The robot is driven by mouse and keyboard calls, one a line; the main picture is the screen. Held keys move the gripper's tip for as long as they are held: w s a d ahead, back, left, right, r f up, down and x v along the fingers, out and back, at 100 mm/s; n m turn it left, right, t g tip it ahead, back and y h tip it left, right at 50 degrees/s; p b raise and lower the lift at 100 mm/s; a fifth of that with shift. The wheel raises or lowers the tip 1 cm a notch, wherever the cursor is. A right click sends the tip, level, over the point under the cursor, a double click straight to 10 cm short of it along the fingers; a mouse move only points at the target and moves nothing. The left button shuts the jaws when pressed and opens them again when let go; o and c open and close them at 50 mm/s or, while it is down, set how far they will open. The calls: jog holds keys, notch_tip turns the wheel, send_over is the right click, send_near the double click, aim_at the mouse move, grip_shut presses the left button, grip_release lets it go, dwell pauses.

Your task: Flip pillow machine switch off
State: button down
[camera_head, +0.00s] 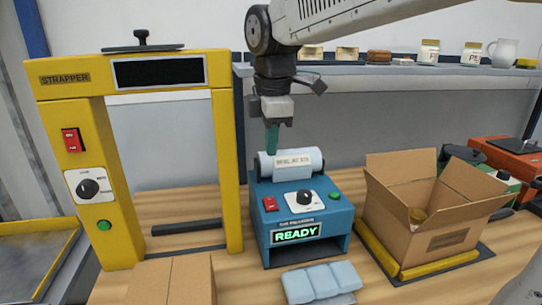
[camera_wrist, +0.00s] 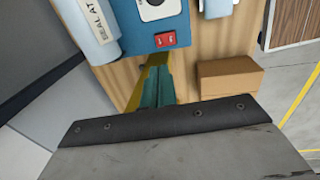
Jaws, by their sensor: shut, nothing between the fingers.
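The blue pillow machine (camera_head: 305,213) stands on the wooden table in the middle of the head view. It carries a white film roll, a dial and a lit display reading READY. Its red rocker switch (camera_head: 270,204) is on the left of the front panel; the switch also shows in the wrist view (camera_wrist: 166,39). I cannot tell which side of the rocker is pressed. My gripper (camera_head: 272,151), with teal fingers, is shut and empty. It points down by the left end of the roll in the head view. In the wrist view the fingertips (camera_wrist: 157,62) appear just below the switch, apparently apart from it.
The yellow strapper (camera_head: 226,150) stands to the left with its own red switch (camera_head: 73,140). An open cardboard box (camera_head: 410,225) stands right. Pillows (camera_head: 320,283) lie in front of the machine, and a closed box (camera_head: 175,280) sits front left. A shelf (camera_head: 400,71) runs behind.

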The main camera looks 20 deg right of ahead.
aim_at(270, 199)
jog(key=f, duration=0.4)
jog(key=w+f, duration=0.1)
jog(key=f, duration=0.7)
jog(key=shift+w+d+f, duration=0.1)
jog(key=shift+w+f, duration=0.1)
jog(key=shift+w, duration=0.05)
jog(key=shift+d, duration=0.1)
